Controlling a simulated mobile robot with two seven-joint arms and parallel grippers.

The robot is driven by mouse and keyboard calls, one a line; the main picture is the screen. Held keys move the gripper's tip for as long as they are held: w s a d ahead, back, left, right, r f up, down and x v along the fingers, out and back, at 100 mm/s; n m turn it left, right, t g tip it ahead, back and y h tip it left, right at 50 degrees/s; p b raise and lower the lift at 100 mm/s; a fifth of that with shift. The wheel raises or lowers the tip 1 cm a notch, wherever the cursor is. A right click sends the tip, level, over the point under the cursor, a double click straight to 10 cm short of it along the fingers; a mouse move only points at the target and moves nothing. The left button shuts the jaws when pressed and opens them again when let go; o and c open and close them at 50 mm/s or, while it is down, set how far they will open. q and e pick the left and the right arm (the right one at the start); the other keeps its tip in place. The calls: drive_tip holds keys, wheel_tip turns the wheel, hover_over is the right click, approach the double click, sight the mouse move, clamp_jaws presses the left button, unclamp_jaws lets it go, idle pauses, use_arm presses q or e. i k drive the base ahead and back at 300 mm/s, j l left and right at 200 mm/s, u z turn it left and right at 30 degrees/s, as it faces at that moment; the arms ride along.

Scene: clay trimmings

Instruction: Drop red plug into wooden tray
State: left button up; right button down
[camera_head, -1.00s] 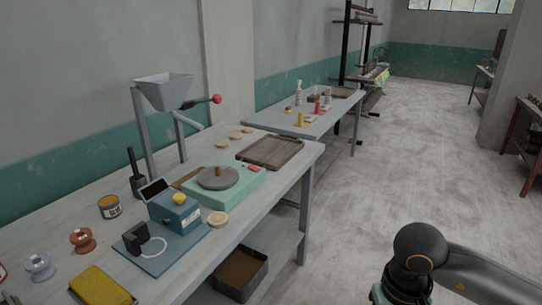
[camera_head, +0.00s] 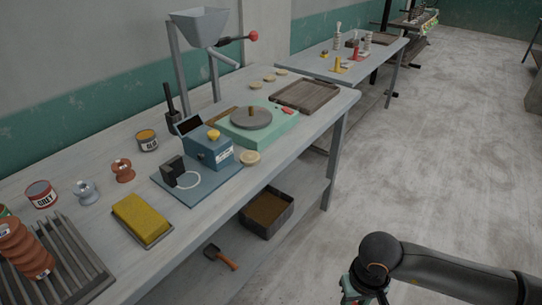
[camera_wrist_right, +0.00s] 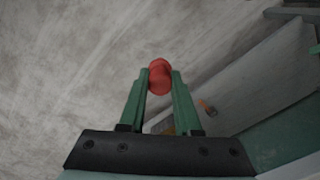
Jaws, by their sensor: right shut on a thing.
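The red plug (camera_wrist_right: 160,76) is a rounded red piece in the right wrist view. My right gripper (camera_wrist_right: 159,82) is shut on it, with the plug between the tips of its green fingers. In the head view my right arm shows at the lower right, out over the floor, and the plug cannot be made out there. The wooden tray (camera_head: 305,93) is a flat brown tray with a low rim, near the far end of the close table. It looks empty. My gripper is well apart from it. My left gripper is not in view.
The close table holds a green wheel base (camera_head: 281,131), a blue box (camera_head: 208,149), a yellow sponge-like block (camera_head: 141,217) and a grey hopper (camera_head: 201,27). A dark bin (camera_head: 285,219) stands on the lower shelf. A second table stands behind. Open floor lies right of the tables.

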sight(309, 96)
drive_tip(key=i+l+u, duration=0.1)
drive_tip(key=u, duration=0.4)
drive_tip(key=l+u, duration=0.25)
drive_tip(key=u, duration=0.25)
drive_tip(key=l+u, duration=0.25)
drive_tip(key=i+l+u, duration=0.1)
drive_tip(key=l+u, duration=0.15)
drive_tip(key=l, duration=0.25)
drive_tip(key=l+u, duration=0.15)
drive_tip(key=l, duration=0.35)
drive_tip(key=k+l+u, duration=0.2)
drive_tip(key=l, duration=0.3)
drive_tip(key=l+u, duration=0.15)
drive_tip(key=l, duration=0.4)
drive_tip(key=k+l, duration=0.1)
drive_tip(key=l, duration=0.9)
drive_tip(key=k+l, duration=0.15)
drive_tip(key=l, duration=0.35)
drive_tip(key=u, duration=0.05)
